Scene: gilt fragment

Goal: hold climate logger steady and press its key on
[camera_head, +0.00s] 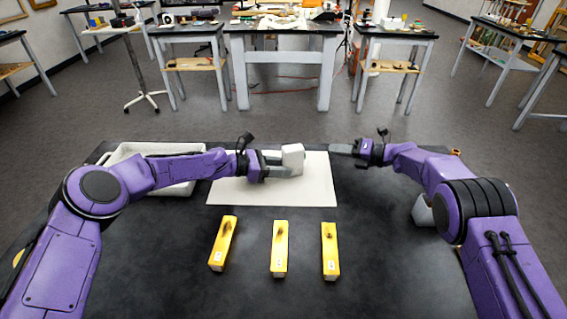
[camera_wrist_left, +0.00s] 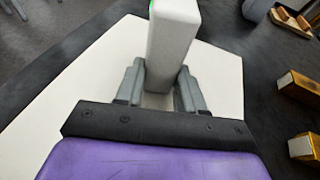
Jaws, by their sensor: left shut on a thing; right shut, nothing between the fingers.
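The climate logger (camera_head: 293,155) is a small white box above the white mat (camera_head: 270,196) in the head view. It fills the middle of the left wrist view (camera_wrist_left: 172,45), with a bit of green at its top edge. My left gripper (camera_head: 282,166) is shut on it, one finger on each side; its fingers also show in the left wrist view (camera_wrist_left: 160,88). My right gripper (camera_head: 340,149) is shut and empty, to the right of the logger and apart from it. The key cannot be made out.
Three yellow blocks with dark marks, left (camera_head: 223,243), middle (camera_head: 279,248) and right (camera_head: 330,250), lie on the black table (camera_head: 380,280) in front of the mat. A white tray (camera_head: 122,151) is at the back left. A white object (camera_head: 422,211) is partly behind my right arm.

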